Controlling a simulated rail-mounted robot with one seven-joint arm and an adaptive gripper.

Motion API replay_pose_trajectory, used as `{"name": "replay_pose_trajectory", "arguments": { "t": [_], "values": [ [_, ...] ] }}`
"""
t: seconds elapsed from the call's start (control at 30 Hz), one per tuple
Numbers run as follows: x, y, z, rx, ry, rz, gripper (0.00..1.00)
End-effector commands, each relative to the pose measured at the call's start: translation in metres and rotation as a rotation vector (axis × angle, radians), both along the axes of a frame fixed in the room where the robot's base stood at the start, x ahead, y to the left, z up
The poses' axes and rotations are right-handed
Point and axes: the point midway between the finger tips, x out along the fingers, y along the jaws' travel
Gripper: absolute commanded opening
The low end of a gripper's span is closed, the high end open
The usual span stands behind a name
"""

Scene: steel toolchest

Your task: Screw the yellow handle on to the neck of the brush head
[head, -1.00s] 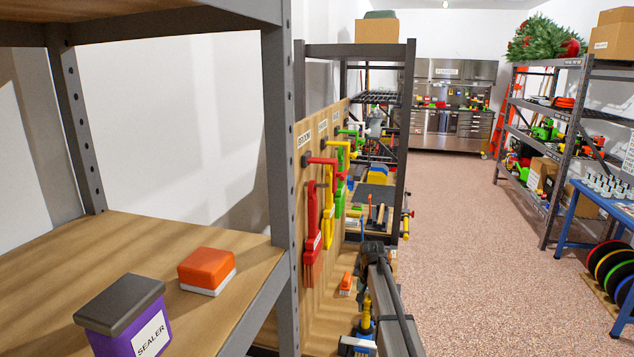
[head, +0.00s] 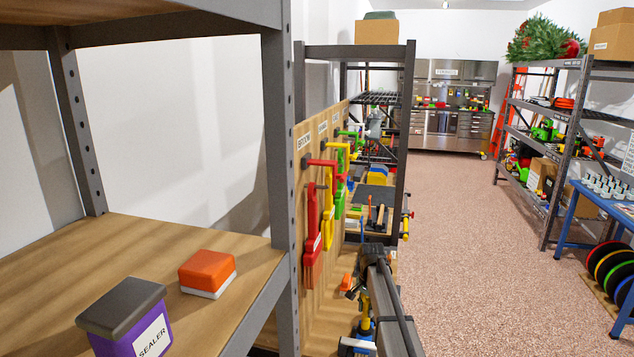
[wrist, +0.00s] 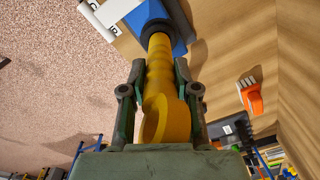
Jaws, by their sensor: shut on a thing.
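The yellow handle (wrist: 166,85) runs upright through the middle of the wrist view, with a wide looped end near my palm. My gripper (wrist: 160,72) is shut on it, one finger along each side. The handle's far end meets the dark neck (wrist: 150,17) of the brush head (wrist: 157,27), which is blue with a white part. I cannot tell how deep the handle sits in the neck. In the head view the handle (head: 366,306) stands above the blue brush head (head: 363,329), with its white part (head: 355,346) below. My arm hides some of it.
An orange brush (wrist: 252,98) lies on the wooden surface to the right; it is partly hidden in the head view (head: 346,282). Red, yellow and green tools hang on the wooden panel (head: 301,215) beside my arm. A steel shelf post (head: 282,180) stands closer.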

Motion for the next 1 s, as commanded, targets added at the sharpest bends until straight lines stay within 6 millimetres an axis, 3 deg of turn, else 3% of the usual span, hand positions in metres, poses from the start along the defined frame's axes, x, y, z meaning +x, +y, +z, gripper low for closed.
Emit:
{"name": "replay_pose_trajectory", "arguments": {
  "t": [0.03, 0.57, 1.0],
  "values": [
    [-0.0079, 0.0019, -0.0155, 0.004, 0.024, 0.002, 0.00],
    [-0.0078, 0.0021, -0.0164, 0.005, 0.024, -0.033, 0.00],
    [-0.0076, 0.0033, -0.0166, 0.008, 0.025, -0.493, 0.00]
  ]
}}
